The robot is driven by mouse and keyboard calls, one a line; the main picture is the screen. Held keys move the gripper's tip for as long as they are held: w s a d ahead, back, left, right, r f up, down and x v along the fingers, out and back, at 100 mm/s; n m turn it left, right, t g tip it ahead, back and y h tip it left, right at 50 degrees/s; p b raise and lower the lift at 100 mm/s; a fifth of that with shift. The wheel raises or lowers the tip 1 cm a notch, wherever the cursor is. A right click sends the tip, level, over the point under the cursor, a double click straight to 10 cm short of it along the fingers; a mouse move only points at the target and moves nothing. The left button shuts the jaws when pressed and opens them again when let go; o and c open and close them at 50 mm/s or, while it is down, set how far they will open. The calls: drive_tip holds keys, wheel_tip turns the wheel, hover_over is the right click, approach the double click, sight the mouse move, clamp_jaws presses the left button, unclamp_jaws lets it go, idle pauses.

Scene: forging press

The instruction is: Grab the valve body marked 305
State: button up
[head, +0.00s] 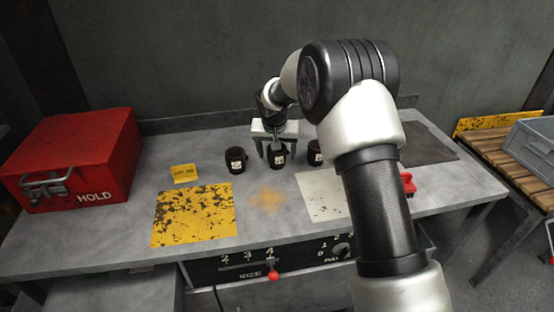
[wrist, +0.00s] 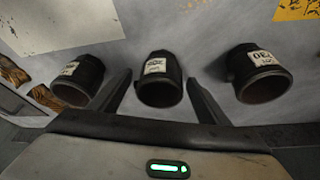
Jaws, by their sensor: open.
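Three dark valve bodies with white labels stand in a row on the grey bench: the left one (head: 236,161), the middle one (head: 277,157) and the right one (head: 314,153), partly behind my arm. The labels are too small to read, so I cannot tell which is marked 305. My gripper (head: 274,135) is open at the middle one. In the wrist view my gripper's fingers (wrist: 160,82) lie either side of the middle valve body (wrist: 160,92), with small gaps visible. The other two valve bodies show outside the fingers, at left (wrist: 78,82) and right (wrist: 258,75).
A red box (head: 85,155) marked HOLD stands at the left. A yellow sign (head: 184,173) stands behind a worn yellow patch (head: 193,215). A pale plate (head: 322,194) lies front right of the valve bodies. A grey crate (head: 532,143) sits on slats at right.

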drive_tip(key=shift+r, duration=0.1)
drive_tip(key=c, duration=1.3)
